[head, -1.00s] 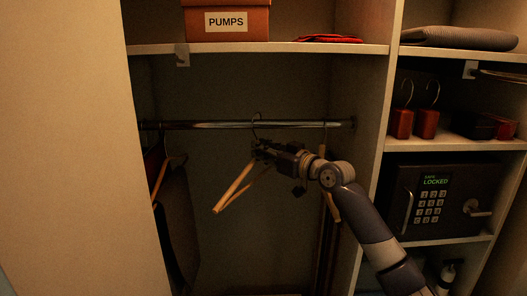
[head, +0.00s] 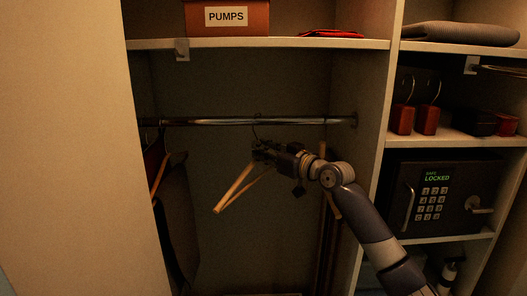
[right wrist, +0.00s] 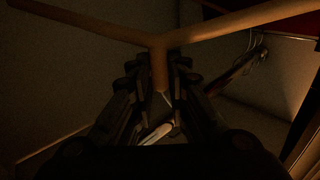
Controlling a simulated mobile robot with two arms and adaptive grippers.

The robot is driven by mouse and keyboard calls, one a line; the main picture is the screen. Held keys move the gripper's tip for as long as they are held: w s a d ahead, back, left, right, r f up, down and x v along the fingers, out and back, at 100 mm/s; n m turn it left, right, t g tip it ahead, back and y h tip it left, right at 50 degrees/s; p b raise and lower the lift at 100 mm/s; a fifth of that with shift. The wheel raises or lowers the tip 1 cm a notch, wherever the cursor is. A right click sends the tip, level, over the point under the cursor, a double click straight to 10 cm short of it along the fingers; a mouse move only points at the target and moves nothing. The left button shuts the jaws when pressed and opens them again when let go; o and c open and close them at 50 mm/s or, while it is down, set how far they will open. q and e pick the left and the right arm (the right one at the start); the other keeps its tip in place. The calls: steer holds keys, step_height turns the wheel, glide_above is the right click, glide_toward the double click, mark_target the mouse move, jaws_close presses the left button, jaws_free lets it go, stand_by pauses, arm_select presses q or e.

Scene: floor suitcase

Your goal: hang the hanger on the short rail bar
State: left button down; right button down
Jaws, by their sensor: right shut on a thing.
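A wooden hanger (head: 232,194) is held under the rail bar (head: 205,122), its arms slanting down to the left. Its thin wire hook (head: 256,131) meets the bar in the head view. I cannot tell whether it is over the bar or just in front. My right gripper (head: 259,151) is shut on the hanger just below the hook. In the right wrist view the gripper (right wrist: 159,80) closes around the hanger's wooden neck (right wrist: 159,63), and the bar (right wrist: 240,67) runs diagonally behind. My left gripper is not in view.
Dark clothes (head: 178,220) on a hanger hang at the bar's left end. Wooden hanger parts (head: 323,152) show partly behind my right arm. A shelf (head: 290,44) with a PUMPS box (head: 227,17) is above. A safe (head: 458,195) stands right of the divider (head: 375,120).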

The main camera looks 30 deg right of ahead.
steer(key=shift+f, duration=0.2)
steer(key=c, duration=1.5)
jaws_free()
steer(key=shift+o, duration=0.2)
steer(key=shift+r, duration=0.1)
steer(key=s+d, duration=0.1)
steer(key=s, duration=0.6)
steer(key=shift+s+d, duration=0.15)
steer(key=shift+s, duration=0.1)
